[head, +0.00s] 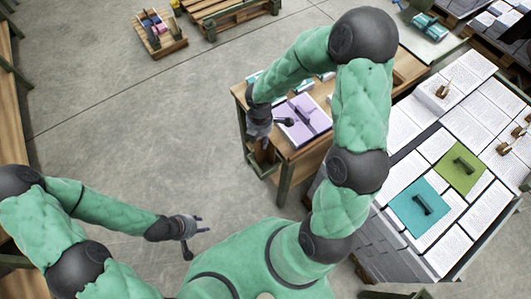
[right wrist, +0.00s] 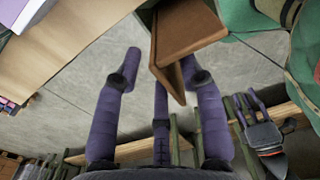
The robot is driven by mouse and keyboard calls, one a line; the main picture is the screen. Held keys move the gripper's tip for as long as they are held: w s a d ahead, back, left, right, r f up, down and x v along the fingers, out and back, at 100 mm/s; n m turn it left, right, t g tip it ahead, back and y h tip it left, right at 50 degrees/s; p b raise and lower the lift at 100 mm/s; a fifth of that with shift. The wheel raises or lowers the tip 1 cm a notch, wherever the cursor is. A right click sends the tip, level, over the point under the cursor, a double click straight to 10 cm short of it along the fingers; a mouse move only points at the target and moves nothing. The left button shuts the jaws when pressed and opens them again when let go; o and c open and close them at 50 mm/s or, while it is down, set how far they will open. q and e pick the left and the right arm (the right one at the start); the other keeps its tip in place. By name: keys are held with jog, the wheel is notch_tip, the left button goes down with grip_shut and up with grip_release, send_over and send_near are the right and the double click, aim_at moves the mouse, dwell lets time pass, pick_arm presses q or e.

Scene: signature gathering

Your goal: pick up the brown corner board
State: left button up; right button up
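The brown corner board (right wrist: 188,32) shows in the right wrist view at the top middle, as two brown faces meeting at an edge. My right gripper (right wrist: 160,58) has its purple fingers spread, with the board's lower end reaching between them. The right-hand finger is close to the board, and I cannot tell whether it touches; the left-hand finger stands apart. In the head view the right gripper (head: 260,128) is at the left end of the wooden table, and I cannot clearly make out the board there. My left gripper (head: 192,230) is open and empty above the floor.
The wooden table (head: 297,151) carries a purple folder (head: 302,118). A larger table at right holds paper stacks, a green board (head: 461,167) and a teal board (head: 418,205). Pallets (head: 160,43) stand at the back. The floor at left is clear.

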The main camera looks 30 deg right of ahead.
jog(key=f+b, duration=0.2)
jog(key=f, duration=0.1)
jog(key=f+b, duration=0.1)
jog(key=f, duration=0.1)
jog(key=shift+s+d, duration=0.2)
jog(key=shift+d, duration=0.05)
grip_shut()
